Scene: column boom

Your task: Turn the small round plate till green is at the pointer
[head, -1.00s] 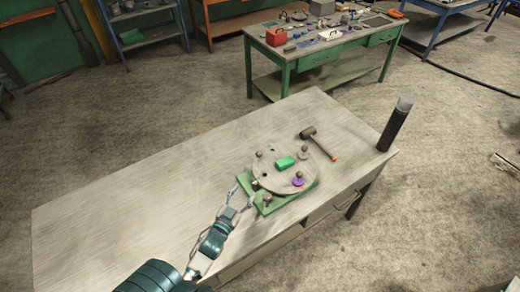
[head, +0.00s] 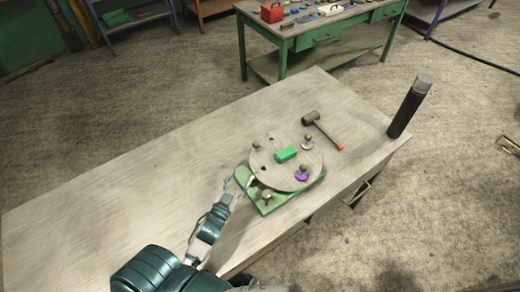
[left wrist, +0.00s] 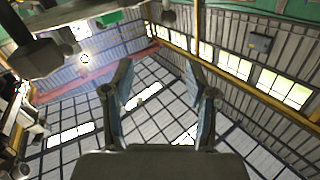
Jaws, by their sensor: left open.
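The small round plate (head: 270,172) is grey and lies on a green base (head: 318,183) on the table. Another knob (head: 266,196) stands at the base's near corner. I cannot make out which part is the pointer. My left gripper (head: 241,179) is open and empty at the left edge of the plate and base; contact is unclear. Its spread fingers show in the left wrist view (left wrist: 158,82). My right gripper is out of view.
A hammer (head: 322,129) lies just beyond the plate. A dark upright cylinder (head: 408,108) stands at the table's right corner. The left part of the table (head: 130,190) is clear. A green workbench (head: 315,42) with small items stands farther back.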

